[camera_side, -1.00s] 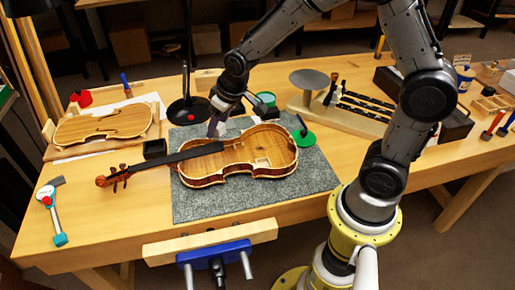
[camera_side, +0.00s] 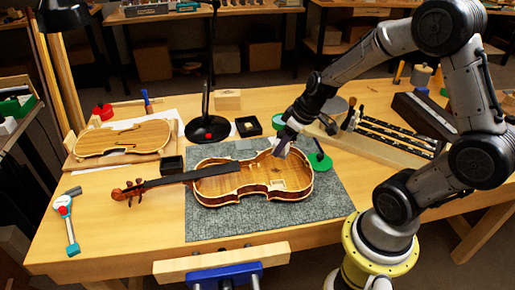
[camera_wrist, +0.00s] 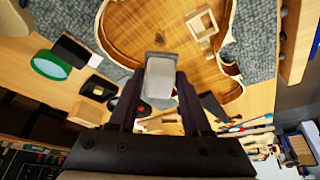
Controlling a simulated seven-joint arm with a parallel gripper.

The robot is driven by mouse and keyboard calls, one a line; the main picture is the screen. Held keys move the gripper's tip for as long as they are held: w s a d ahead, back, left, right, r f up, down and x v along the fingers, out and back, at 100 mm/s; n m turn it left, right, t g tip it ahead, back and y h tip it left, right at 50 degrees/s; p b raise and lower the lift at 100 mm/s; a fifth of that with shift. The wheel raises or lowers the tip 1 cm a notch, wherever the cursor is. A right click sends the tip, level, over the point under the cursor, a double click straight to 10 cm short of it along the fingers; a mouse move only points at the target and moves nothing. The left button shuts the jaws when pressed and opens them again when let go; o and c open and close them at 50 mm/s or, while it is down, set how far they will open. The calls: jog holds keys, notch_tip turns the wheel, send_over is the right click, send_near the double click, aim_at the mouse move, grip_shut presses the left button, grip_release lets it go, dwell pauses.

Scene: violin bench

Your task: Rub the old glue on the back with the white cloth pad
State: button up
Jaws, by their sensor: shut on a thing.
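The violin (camera_side: 255,180) lies with its top off and its hollow body open upward, neck to the left. A small pale square frame shows on the inside of its back (camera_wrist: 201,26). My gripper (camera_side: 281,148) is at the far edge of the body, towards its right half. In the wrist view my gripper (camera_wrist: 160,80) is shut on the white cloth pad (camera_wrist: 160,76), which sits between both fingers and overlaps the violin's edge. Whether the pad touches the wood cannot be told. I cannot make out the old glue clearly.
The violin rests on a grey mat (camera_side: 215,226). A loose violin top (camera_side: 122,138) lies at the left, near a hammer (camera_side: 67,215). A black stand (camera_side: 207,128), a small black tray (camera_side: 248,126) and a green disc (camera_side: 320,162) stand around the mat.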

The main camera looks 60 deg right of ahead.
aim_at(283, 168)
jog(key=shift+s+d+r+m, duration=0.1)
jog(key=shift+s+d+m, duration=0.15)
jog(key=shift+d, duration=0.3)
jog(key=shift+s+d+m, duration=0.15)
jog(key=shift+s+d, duration=0.05)
jog(key=shift+d, duration=0.3)
jog(key=shift+f, duration=3.45)
jog(key=shift+w+a+f, duration=0.4)
jog(key=shift+w+f, duration=0.05)
jog(key=shift+f, duration=0.2)
grip_shut()
jog(key=shift+w+a, duration=1.7)
jog(key=shift+a, duration=0.05)
jog(key=shift+s+d, duration=2.15)
jog(key=shift+r, duration=4.2)
